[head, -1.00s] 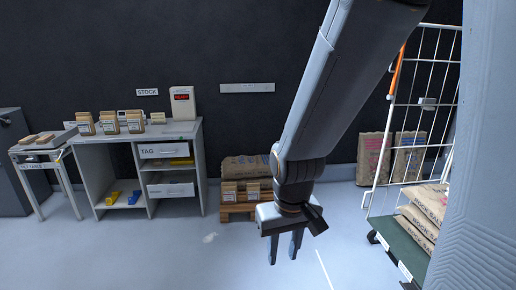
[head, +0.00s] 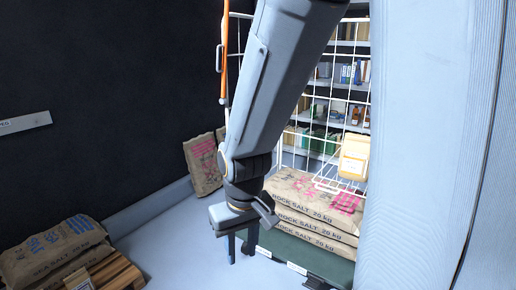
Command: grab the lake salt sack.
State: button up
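No sack in view has a readable lake salt label. One brown sack with blue print (head: 55,252) lies at the lower left; its front lettering looks like rock salt but is hard to read. A stack of sacks with red print (head: 312,217), lettered rock salt 20 kg, lies on the cart at the right. Another red-printed sack (head: 204,164) leans against the wall, left of my arm. My gripper (head: 241,250) hangs in front of the cart, fingers pointing down and apart, with nothing between them. My arm hides part of the cart and wall.
The sack at lower left lies on a wooden pallet (head: 118,272) with small packs in front. Shelves stand behind. Floor (head: 170,235) is clear between pallet and cart.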

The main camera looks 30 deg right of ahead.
aim_at(355, 154)
jog(key=z, duration=1)
jog(key=i, duration=0.9)
jog(key=z, duration=0.85)
